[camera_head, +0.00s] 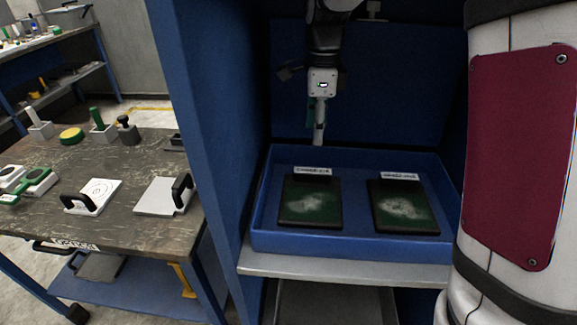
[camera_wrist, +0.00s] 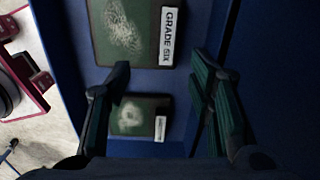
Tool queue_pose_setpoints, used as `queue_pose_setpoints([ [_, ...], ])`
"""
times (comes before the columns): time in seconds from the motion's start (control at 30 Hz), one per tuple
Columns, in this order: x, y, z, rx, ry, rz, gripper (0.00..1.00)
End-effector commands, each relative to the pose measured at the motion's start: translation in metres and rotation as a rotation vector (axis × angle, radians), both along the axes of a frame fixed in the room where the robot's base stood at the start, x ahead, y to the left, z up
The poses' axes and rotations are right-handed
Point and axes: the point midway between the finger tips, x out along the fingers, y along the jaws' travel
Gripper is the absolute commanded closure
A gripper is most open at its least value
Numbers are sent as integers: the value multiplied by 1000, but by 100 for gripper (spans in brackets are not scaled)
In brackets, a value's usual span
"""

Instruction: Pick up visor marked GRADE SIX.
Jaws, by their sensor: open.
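The visor marked GRADE SIX (camera_wrist: 115,32) is a dark green plate with a pale whorled print, at the top of the wrist view. Its white label faces up and reads clearly. By the layout it appears to be the left plate (camera_head: 312,207) in the head view, where the label is too small to read surely. My gripper (camera_head: 319,138) hangs behind that plate, above the blue tray, pointing down. In the wrist view my gripper (camera_wrist: 158,68) has its fingers wide apart with nothing held. The plate lies beyond the fingertips, apart from them.
A second green plate (camera_wrist: 135,122) with a rounder print lies alongside; it appears as the right plate (camera_head: 402,213) in the head view. Both lie in a blue tray (camera_head: 340,243) inside a blue cabinet with close side walls (camera_head: 212,110). A cluttered workbench (camera_head: 110,225) stands left.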

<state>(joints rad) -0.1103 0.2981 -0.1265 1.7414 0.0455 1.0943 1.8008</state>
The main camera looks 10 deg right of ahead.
Motion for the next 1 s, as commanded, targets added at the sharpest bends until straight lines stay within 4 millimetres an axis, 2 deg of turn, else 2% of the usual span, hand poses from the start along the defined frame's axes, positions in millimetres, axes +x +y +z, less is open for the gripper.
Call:
queue_pose_setpoints([
  [0.17,8,0,-16,-3,14,-56,52],
  [0.5,7,0,-76,-3,15,-55,52],
  [0.83,7,-2,-102,-3,13,-54,52],
  [1.0,7,-5,-127,-3,15,-54,52],
])
